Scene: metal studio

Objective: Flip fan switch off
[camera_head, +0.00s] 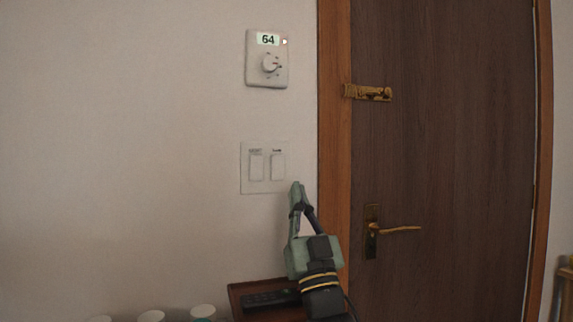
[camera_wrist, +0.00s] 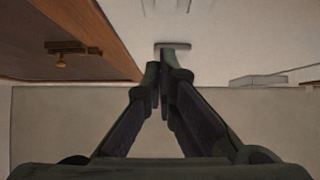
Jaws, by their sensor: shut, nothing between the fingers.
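A white switch plate (camera_head: 246,180) with two rocker switches is on the wall left of the door frame. The left rocker (camera_head: 256,167) and the right rocker (camera_head: 278,167) each have a small label above, too small to read surely. I cannot tell which way either is tipped. My gripper (camera_head: 296,186) is shut and empty, its fingertips pointing up by the plate's lower right corner. Contact with the plate cannot be told. In the wrist view, the closed fingertips (camera_wrist: 166,66) are in front of a pale plate-like edge, partly hidden behind them.
Above the plate is a wall control (camera_head: 281,80) with a knob and a display reading 64. Right stands a dark wooden door (camera_head: 455,130) with a brass latch (camera_head: 370,92) and lever handle (camera_head: 400,229). Below, a small brown tray or table (camera_head: 236,291) holds a black remote (camera_head: 270,299).

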